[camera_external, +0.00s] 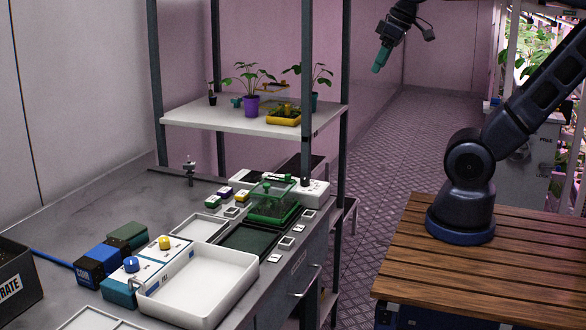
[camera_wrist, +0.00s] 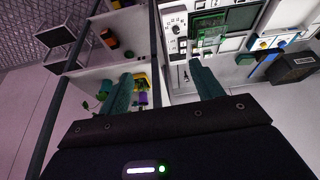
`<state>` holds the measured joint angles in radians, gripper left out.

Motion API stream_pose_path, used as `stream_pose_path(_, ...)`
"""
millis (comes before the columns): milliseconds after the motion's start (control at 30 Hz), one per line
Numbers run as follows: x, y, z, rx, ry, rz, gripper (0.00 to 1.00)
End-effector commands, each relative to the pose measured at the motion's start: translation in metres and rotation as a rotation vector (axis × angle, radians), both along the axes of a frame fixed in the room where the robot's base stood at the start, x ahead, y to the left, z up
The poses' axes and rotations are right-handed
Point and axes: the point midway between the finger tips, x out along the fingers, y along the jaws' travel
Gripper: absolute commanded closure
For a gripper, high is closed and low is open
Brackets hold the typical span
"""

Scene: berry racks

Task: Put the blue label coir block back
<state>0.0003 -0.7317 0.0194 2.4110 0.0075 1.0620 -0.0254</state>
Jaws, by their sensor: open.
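A dark block with a blue label or wrap (camera_external: 99,264), seemingly the blue label coir block, lies on the grey bench at the left, next to a similar green one (camera_external: 128,236). My gripper (camera_external: 380,60) is raised at the top, far from the block, to the right of the rack. In the wrist view my gripper (camera_wrist: 163,85) has its two teal fingers spread, with nothing between them. A small blue shape (camera_wrist: 245,59) at the right of the wrist view may be the block; it is too small to be sure.
A dark substrate crate (camera_external: 18,284) stands left of the blocks. White units with blue and yellow knobs (camera_external: 165,250) and a white tray (camera_external: 200,290) stand to their right. The rack shelf (camera_external: 200,117) holds potted plants; its dark posts stand between my arm and the bench.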

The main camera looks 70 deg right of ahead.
Motion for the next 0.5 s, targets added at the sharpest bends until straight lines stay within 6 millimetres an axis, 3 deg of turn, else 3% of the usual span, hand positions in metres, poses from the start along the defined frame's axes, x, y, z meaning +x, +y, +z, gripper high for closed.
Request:
stream_pose_path(267,0.048,0.029,0.024,-0.042,0.007,0.127,0.35)
stream_pose_path(500,0.111,0.077,0.047,-0.082,0.01,0.304,0.35)
